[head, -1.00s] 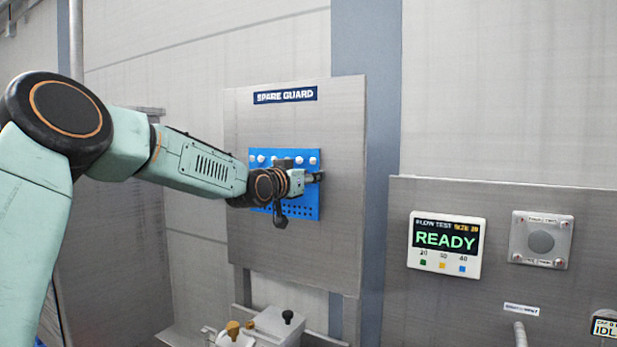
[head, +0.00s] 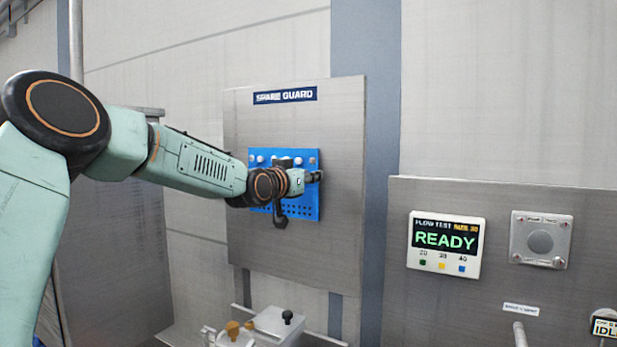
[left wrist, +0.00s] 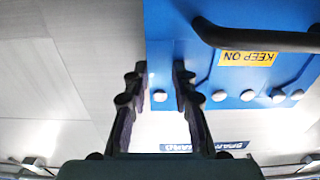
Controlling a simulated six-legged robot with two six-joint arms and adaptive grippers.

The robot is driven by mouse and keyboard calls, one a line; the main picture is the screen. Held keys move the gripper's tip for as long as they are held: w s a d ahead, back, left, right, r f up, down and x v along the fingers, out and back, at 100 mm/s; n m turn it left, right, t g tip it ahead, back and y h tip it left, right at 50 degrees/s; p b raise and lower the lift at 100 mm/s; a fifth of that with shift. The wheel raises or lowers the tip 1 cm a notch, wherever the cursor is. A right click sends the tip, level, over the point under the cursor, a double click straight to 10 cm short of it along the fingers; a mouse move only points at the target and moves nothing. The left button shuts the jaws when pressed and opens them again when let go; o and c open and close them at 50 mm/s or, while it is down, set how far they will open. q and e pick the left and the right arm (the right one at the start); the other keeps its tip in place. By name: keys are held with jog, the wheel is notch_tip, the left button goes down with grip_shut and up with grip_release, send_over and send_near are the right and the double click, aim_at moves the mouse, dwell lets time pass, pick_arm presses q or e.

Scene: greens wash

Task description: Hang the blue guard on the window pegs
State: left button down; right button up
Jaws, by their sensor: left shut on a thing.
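The blue guard (head: 300,208) is a perforated plate, upright against a grey panel under a "SPARE GUARD" sign. White round studs run along its top. In the left wrist view the guard (left wrist: 170,30) fills the upper right, with a black bar handle (left wrist: 260,40) and a yellow "KEEP ON" label. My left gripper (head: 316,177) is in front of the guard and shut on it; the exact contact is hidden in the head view. In the left wrist view its dark fingers (left wrist: 160,75) stand apart at the guard's edge. The window and its pegs are not recognisable here. My right gripper is not in view.
The grey spare-guard panel (head: 335,120) stands behind the guard. To the right, another steel panel carries a display (head: 445,244) reading "READY" and a square plate with a round button (head: 541,241). A pale box with knobs (head: 278,325) sits below the guard.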

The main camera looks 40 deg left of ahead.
aim_at(312, 157)
pick_arm(q)
jog(key=shift+r+p, duration=0.35)
jog(key=shift+r, duration=0.5)
jog(key=shift+r+p, duration=0.85)
jog(key=shift+r, duration=0.15)
jog(key=shift+a+r+p, duration=0.1)
jog(key=shift+r+p, duration=0.2)
jog(key=shift+r, duration=0.1)
jog(key=shift+s, duration=0.1)
jog(key=shift+s+f+b, duration=0.1)
jog(key=shift+s+b, duration=0.1)
jog(key=shift+b, duration=0.15)
jog(key=shift+s+b, duration=0.35)
jog(key=shift+s, duration=0.35)
